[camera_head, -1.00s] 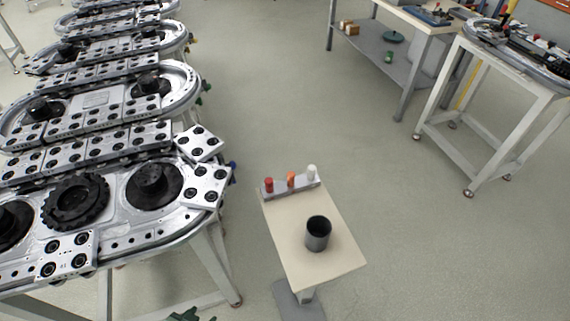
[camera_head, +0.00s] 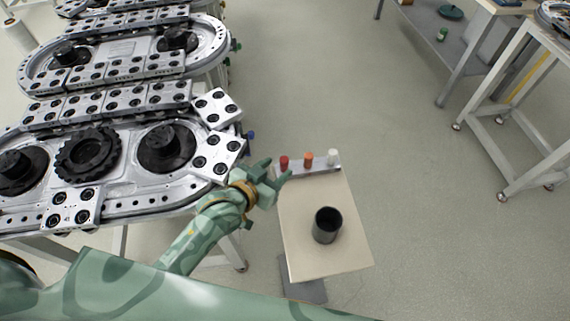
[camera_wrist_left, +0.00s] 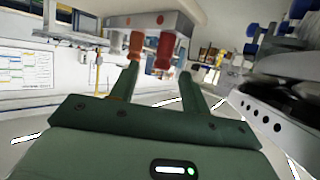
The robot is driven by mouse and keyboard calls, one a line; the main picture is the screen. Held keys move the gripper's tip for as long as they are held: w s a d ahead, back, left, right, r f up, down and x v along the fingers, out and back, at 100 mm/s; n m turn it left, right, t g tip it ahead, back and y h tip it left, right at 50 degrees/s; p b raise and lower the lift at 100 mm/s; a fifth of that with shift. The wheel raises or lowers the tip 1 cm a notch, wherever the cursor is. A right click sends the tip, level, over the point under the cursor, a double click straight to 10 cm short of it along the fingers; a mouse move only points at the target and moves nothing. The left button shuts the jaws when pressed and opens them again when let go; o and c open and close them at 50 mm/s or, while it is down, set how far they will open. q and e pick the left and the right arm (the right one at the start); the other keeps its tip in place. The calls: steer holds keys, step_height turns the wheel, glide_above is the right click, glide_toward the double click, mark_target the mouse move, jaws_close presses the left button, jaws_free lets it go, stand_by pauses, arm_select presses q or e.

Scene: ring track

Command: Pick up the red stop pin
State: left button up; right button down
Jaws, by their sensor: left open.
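The red stop pin (camera_head: 284,162) stands upright at the left end of a grey holder (camera_head: 322,168) along the far edge of a small beige table (camera_head: 302,255). An orange pin (camera_head: 308,158) and a white pin (camera_head: 333,156) stand to its right. My left gripper (camera_head: 276,170) is open and empty, at the table's far left corner, close to the red pin. In the left wrist view, the red pin (camera_wrist_left: 165,50) appears ahead between the open fingers (camera_wrist_left: 158,72), with the orange pin (camera_wrist_left: 136,45) to its left. My right gripper is not in view.
A dark cup (camera_head: 327,225) stands on the beige table. The ring track (camera_head: 110,205), with metal carriers, lies just left of my left gripper. White-framed stands (camera_head: 510,115) are at the right. The floor between is clear.

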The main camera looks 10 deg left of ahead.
mark_target(282, 163)
arm_select(q)
steer(key=b+x, duration=0.1)
steer(key=x, duration=0.3)
steer(key=shift+w+a+f+b, duration=0.1)
steer(key=shift+w+f+b, duration=0.05)
steer(key=shift+w+b, duration=0.15)
steer(key=shift+w+d+f, duration=0.1)
steer(key=shift+w+d, duration=0.1)
steer(key=shift+w, duration=0.2)
steer(key=shift+s, duration=0.1)
jaws_close()
